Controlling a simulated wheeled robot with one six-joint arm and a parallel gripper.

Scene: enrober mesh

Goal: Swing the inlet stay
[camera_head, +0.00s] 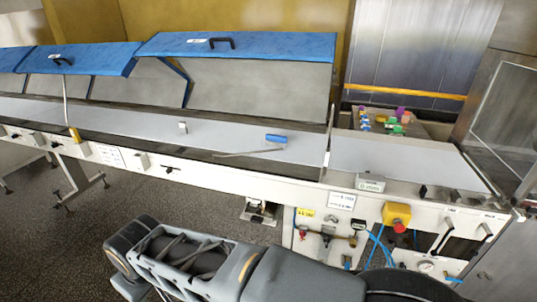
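A thin metal rod (248,152) lies nearly level along the front of the long enrober's pale deck, right of centre. A blue grip (276,138) shows at its right end. Another thin upright rod (66,100) with a yellow lower end stands at the left, below a raised blue-topped cover. No label tells which of these is the inlet stay. My gripper is out of the picture; only grey links of my arm cross the bottom, in front of the machine and apart from both rods.
Blue-topped covers (235,45) with black handles stand raised along the back. A yellow box with a red button (397,215), valves and blue hoses are on the front right. Small coloured items (390,120) sit behind the right deck. Speckled floor (60,250) is open at lower left.

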